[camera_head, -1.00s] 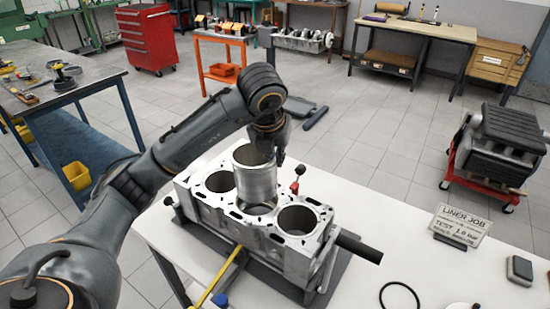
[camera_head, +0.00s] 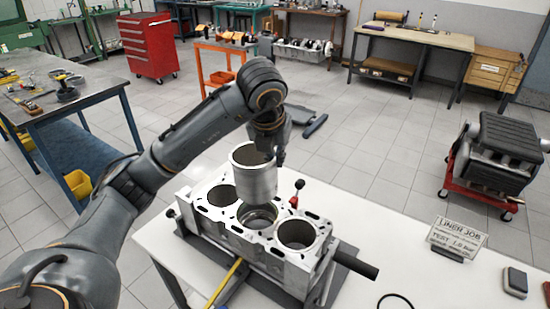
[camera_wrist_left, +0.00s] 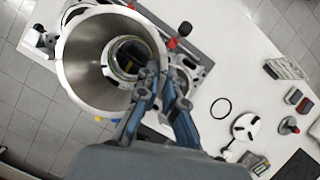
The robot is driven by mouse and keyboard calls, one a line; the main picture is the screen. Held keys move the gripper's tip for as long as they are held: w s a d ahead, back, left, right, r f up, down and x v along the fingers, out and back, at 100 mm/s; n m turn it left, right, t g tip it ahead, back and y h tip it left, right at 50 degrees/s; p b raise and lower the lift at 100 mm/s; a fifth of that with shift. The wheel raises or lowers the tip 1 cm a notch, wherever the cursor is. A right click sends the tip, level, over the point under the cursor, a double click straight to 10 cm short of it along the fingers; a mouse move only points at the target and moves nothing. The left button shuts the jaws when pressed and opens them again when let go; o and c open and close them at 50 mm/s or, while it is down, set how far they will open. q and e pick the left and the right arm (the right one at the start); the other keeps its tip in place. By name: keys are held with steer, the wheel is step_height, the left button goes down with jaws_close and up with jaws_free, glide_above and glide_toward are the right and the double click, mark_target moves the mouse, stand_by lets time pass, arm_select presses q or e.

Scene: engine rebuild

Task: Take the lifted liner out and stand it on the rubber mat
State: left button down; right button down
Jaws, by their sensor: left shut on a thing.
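My left gripper (camera_head: 270,150) is shut on the wall of the liner (camera_head: 254,182), a silvery open cylinder, at its upper rim. The liner hangs roughly upright above the engine block (camera_head: 278,256), and the middle bore (camera_head: 260,216) shows below its lower end. In the left wrist view, I look down through the liner (camera_wrist_left: 82,80), with the gripper fingers (camera_wrist_left: 158,85) at its right edge. A black flat patch (camera_wrist_left: 300,167), perhaps the rubber mat, shows at the lower right corner of that view. My right gripper is not in view.
A sign (camera_head: 458,239), a black ring (camera_wrist_left: 220,108) and small parts lie on the white bench (camera_head: 400,240). Bare bench lies between block and sign.

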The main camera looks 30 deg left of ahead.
arm_select(q)
steer(key=shift+r+p, duration=0.95)
steer(key=shift+r, duration=0.7)
